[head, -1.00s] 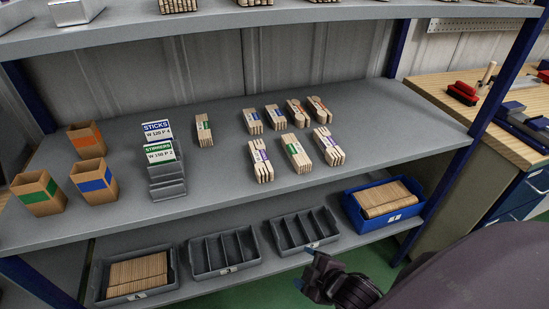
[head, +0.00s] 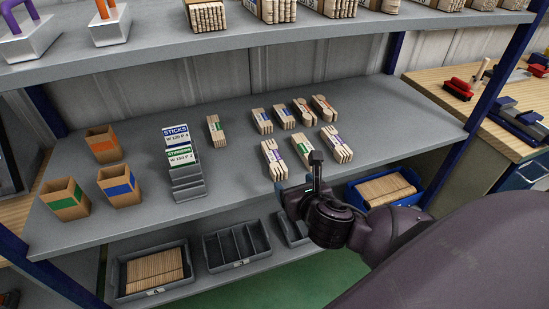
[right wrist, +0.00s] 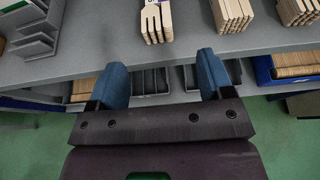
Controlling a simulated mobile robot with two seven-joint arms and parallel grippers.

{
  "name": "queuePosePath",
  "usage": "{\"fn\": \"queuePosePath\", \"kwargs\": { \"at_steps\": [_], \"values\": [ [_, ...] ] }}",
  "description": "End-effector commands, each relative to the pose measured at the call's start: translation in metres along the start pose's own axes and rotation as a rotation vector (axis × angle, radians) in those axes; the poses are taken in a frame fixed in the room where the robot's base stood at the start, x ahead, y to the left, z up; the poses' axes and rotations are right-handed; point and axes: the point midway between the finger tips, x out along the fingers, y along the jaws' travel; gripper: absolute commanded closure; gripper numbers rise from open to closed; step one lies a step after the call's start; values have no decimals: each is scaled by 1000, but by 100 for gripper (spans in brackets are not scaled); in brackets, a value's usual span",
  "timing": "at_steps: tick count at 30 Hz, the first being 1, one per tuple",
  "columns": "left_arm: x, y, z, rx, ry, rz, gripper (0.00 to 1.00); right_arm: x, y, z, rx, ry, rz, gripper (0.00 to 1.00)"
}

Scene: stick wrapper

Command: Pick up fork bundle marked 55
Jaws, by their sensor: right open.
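Bundles of wooden cutlery lie on the middle shelf. In the front row are a purple-banded fork bundle (head: 273,160), a green-banded bundle (head: 303,149) partly behind my right gripper, and another purple-banded bundle (head: 336,145) that looks like forks. The numbers on the bands are too small to read. My right gripper (head: 300,176) is open and empty at the shelf's front edge, before this row. In the right wrist view a fork bundle (right wrist: 155,22) lies beyond and between the spread fingers (right wrist: 162,66), apart from them. My left gripper is not in view.
The back row holds several more bundles (head: 262,120). Sign holders (head: 186,180) and cardboard boxes (head: 119,185) stand on the left of the shelf (head: 225,190). Grey divided bins (head: 236,245) and a blue bin (head: 366,203) sit below. The upper shelf (head: 150,60) hangs overhead.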

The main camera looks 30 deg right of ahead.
Motion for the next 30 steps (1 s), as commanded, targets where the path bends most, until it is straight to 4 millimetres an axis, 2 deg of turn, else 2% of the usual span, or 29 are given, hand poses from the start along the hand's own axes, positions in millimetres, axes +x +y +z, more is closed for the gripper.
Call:
{"fn": "queuePosePath", "kwargs": {
  "at_steps": [7,16,24,30],
  "values": [
    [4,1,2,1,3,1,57,37,0,-1,2,1,-2,26],
    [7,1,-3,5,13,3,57,56,1,2,4,1,-1,26],
    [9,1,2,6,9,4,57,92,3,6,4,3,-1,26],
    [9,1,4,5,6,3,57,101,3,7,4,3,1,26]
  ]
}}
